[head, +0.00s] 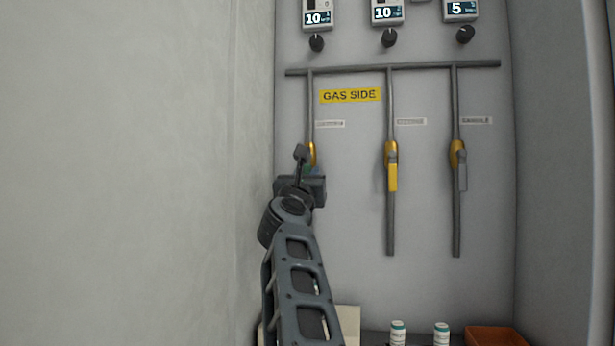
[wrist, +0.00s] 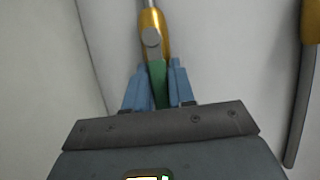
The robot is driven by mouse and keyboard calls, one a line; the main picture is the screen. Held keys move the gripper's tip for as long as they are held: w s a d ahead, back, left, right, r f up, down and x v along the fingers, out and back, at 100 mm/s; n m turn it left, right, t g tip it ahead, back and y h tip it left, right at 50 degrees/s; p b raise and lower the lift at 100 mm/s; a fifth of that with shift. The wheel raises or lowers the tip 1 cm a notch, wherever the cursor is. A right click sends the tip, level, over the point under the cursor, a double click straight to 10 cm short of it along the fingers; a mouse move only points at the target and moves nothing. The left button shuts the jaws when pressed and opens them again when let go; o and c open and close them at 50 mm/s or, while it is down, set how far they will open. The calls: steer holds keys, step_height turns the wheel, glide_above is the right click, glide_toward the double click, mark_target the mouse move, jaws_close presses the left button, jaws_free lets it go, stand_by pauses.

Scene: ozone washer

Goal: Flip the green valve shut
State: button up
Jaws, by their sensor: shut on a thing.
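The green valve's handle (wrist: 157,82) shows in the wrist view between the two blue fingers of my gripper (wrist: 158,88), which is shut on it. The handle hangs down from a grey pivot on a brass valve body (wrist: 152,35), roughly in line with the pipe above. In the head view the brass body (head: 312,153) shows on the leftmost pipe, and my gripper (head: 312,172) is at it. My arm and gripper hide most of the handle there.
To the right are a yellow-handled valve (head: 392,177) and a grey-handled valve (head: 461,177), both handles hanging down. A plain wall (head: 140,150) is close on the left. Bottles (head: 398,333) and an orange tray (head: 493,337) stand below.

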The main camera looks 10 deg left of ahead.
jaws_close()
steer(key=shift+r+p, duration=0.15)
steer(key=shift+p, duration=0.3)
